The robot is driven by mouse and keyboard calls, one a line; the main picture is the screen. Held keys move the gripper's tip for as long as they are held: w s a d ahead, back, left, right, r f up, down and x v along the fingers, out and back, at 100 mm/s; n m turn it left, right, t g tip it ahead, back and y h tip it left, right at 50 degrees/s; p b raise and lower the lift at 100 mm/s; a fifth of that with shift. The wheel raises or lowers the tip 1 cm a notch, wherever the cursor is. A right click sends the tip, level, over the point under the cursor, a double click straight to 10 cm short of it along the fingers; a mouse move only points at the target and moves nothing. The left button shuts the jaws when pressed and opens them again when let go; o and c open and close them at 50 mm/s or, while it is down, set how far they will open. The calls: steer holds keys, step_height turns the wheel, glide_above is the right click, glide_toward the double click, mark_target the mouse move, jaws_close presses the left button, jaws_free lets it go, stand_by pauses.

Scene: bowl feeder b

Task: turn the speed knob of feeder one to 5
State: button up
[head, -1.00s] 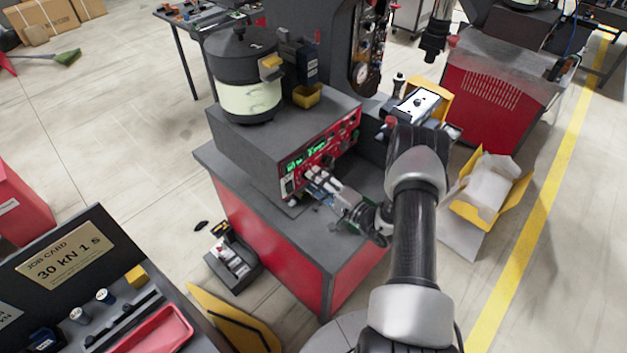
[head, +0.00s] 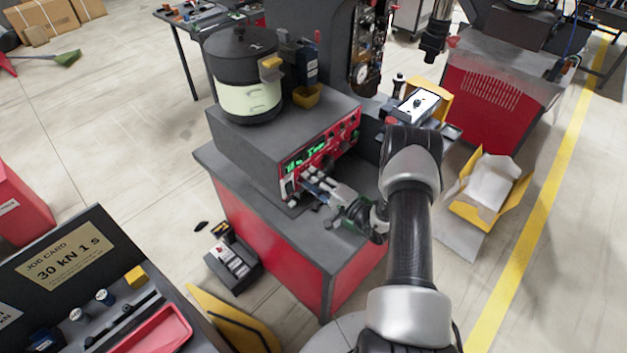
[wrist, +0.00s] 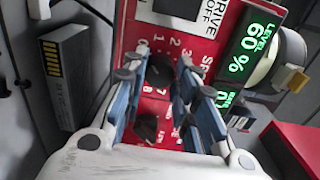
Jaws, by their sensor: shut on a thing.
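Feeder one is the grey unit with a black-lidded bowl (head: 245,85) and a red control panel (head: 325,150) on its front. My gripper (head: 308,182) is at the panel's lower left end. In the wrist view, the black speed knob (wrist: 160,68) sits between the blue fingers of my gripper (wrist: 160,76), which is shut on it. Scale figures 0, 1, 2 and 3 show around the knob; its pointer cannot be read. A green display (wrist: 247,47) reads LEVEL 60 %. In the head view my gripper hides the knob.
A second black knob (wrist: 147,126) lies just below the gripped one, between the fingers' bases. A second green display (wrist: 236,110) is partly covered by the right finger. A grey box (wrist: 72,72) stands left of the panel. The cabinet top (head: 275,222) is clear near my gripper.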

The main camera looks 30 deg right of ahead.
steer(key=shift+c, duration=1.1)
steer(key=shift+m+b, duration=2.5)
steer(key=shift+m, duration=12.3)
